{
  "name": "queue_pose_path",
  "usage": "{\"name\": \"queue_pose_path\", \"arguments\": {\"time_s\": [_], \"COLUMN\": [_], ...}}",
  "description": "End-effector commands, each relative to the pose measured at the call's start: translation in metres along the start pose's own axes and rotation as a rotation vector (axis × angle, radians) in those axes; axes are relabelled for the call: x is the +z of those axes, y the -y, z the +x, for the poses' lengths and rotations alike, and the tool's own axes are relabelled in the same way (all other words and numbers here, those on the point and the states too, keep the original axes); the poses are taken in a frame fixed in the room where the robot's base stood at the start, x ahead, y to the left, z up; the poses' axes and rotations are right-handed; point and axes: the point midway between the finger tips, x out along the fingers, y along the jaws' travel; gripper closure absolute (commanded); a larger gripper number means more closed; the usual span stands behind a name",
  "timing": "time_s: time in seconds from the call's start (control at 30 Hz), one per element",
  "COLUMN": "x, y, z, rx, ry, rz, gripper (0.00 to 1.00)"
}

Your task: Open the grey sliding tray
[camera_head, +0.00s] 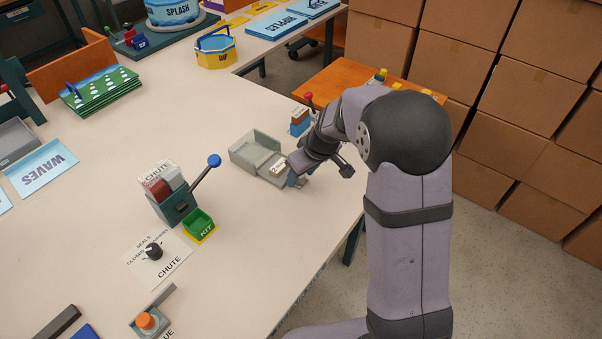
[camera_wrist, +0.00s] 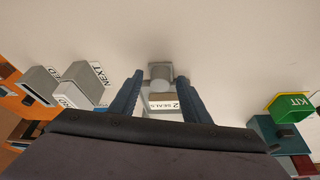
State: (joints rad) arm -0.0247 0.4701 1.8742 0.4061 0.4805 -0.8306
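The grey sliding tray (camera_head: 243,153) sits on the cream table near its right edge, left of my gripper (camera_head: 294,173) in the head view. A small pale label shows on its near end. In the wrist view, my gripper (camera_wrist: 160,75) is open, its two blue fingers apart. Between them are a grey knob-like part (camera_wrist: 160,71) and a grey block with a label reading "2 SEALS" (camera_wrist: 162,105). The fingers lie on either side of these, with a gap visible near the tips. The gripper's underside hides part of the tray.
A green KIT bin (camera_head: 199,224) and a chute box with a blue-knobbed lever (camera_head: 214,160) stand to the left. The table between the chute and tray is clear.

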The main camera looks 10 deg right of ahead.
Motion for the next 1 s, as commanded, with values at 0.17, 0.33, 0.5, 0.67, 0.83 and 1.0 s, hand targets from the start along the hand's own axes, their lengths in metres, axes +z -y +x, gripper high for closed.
{"name": "queue_pose_path", "arguments": {"time_s": [0.17, 0.33, 0.5, 0.67, 0.83, 1.0], "x": [0.000, 0.000, -0.001, -0.001, 0.000, 0.000], "y": [0.000, 0.000, 0.000, 0.000, 0.000, 0.000], "z": [0.000, -0.005, -0.023, -0.045, -0.064, -0.072], "rx": [-0.001, 0.000, 0.001, 0.001, 0.001, 0.000], "ry": [0.001, -0.001, -0.003, -0.003, -0.002, 0.000], "rz": [0.000, 0.000, 0.000, 0.000, 0.000, 0.000], "gripper": [0.57, 0.57, 0.57, 0.57, 0.57, 0.57]}}
